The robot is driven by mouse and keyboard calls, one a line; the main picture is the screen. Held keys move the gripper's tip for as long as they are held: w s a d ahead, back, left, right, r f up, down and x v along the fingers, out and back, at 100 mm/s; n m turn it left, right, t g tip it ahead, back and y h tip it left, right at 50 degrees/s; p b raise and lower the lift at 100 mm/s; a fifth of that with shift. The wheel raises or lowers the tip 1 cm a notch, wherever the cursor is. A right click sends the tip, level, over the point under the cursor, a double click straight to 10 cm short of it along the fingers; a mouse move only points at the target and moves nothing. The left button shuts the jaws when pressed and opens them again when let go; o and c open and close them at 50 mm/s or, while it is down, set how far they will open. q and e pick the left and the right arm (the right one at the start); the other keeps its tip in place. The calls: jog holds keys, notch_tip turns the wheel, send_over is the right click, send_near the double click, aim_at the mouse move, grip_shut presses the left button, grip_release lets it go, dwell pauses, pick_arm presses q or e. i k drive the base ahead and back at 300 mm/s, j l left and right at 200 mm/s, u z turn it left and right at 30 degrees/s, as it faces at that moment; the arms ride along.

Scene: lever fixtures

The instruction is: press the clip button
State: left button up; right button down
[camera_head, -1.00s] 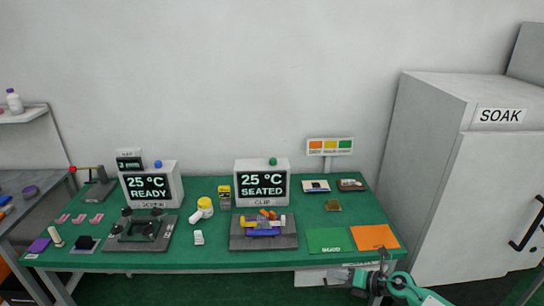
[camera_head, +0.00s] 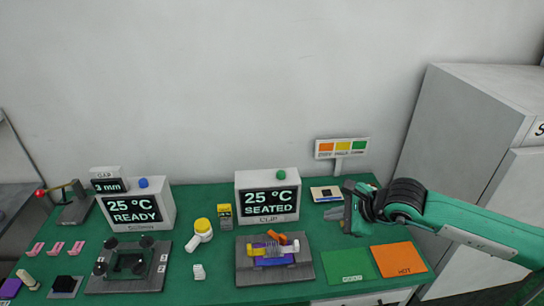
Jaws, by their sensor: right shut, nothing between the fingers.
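The clip station's display box (camera_head: 267,197) stands at the back middle of the green table and reads "25 °C SEATED". A green button (camera_head: 281,174) sits on its top. In front of the box is the clip fixture, a grey base (camera_head: 304,271) carrying yellow, purple and orange parts (camera_head: 272,250). My right gripper (camera_head: 347,208) is shut and empty. It appears over the right part of the table, to the right of the green button and lower in the picture, clearly apart from it. My left gripper is not in view.
A second display box (camera_head: 136,207) with a blue button (camera_head: 143,183) reads "25 °C READY" at left. A colour-key sign (camera_head: 342,148) stands behind my right gripper. Green (camera_head: 350,267) and orange (camera_head: 398,259) mats lie at front right. A tall grey cabinet stands at right.

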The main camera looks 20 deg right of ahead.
aim_at(280, 175)
jog(key=i, duration=1.05)
